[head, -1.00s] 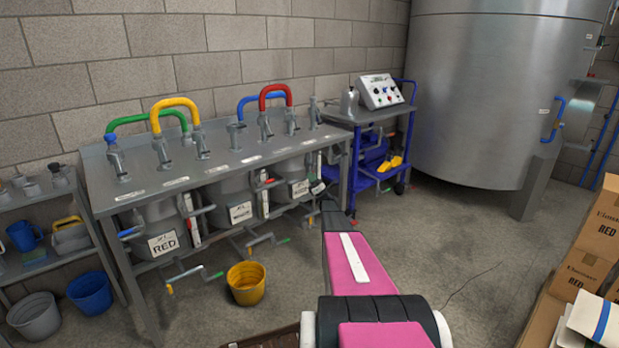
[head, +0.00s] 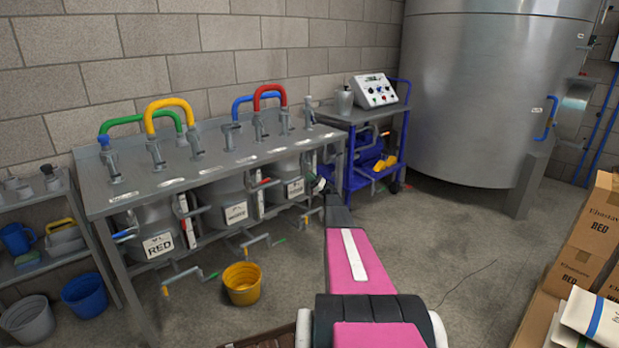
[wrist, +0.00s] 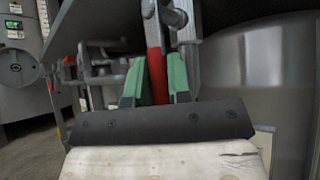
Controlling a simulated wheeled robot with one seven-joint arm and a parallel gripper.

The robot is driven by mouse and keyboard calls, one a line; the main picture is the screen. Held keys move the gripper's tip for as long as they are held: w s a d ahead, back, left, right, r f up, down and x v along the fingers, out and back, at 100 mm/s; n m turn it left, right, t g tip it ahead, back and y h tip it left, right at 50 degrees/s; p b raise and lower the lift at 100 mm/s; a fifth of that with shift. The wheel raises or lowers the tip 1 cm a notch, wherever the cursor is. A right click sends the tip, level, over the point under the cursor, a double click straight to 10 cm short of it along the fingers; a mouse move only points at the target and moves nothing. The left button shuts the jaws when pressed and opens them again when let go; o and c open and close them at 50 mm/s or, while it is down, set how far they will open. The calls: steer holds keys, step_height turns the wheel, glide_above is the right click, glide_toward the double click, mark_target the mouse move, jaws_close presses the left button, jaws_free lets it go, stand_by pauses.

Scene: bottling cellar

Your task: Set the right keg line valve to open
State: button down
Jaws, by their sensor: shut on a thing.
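The right keg (head: 296,190) stands under the right end of the steel bench (head: 215,163), behind its front edge. My gripper (wrist: 156,78) has green fingers either side of a red valve handle (wrist: 155,62) and is shut on it. The handle stands upright in the wrist view, beside grey pipework (wrist: 185,35). In the head view my pink arm reaches to the bench's right front corner; the fingertips and held valve are small and partly hidden there. I cannot tell the valve's exact setting.
Pipes with handles stick out in front. A yellow bucket (head: 242,284) is on the floor. A blue cart (head: 372,165) stands right of the bench; cardboard boxes (head: 595,235) are at the right edge.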

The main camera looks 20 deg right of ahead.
steer(key=shift+h, duration=0.3)
steer(key=c, duration=1.1)
jaws_free()
steer(key=shift+f, duration=0.1)
steer(key=v, duration=1)
steer(key=shift+s+d+f, duration=0.1)
steer(key=shift+f, duration=0.25)
steer(key=shift+d, duration=0.1)
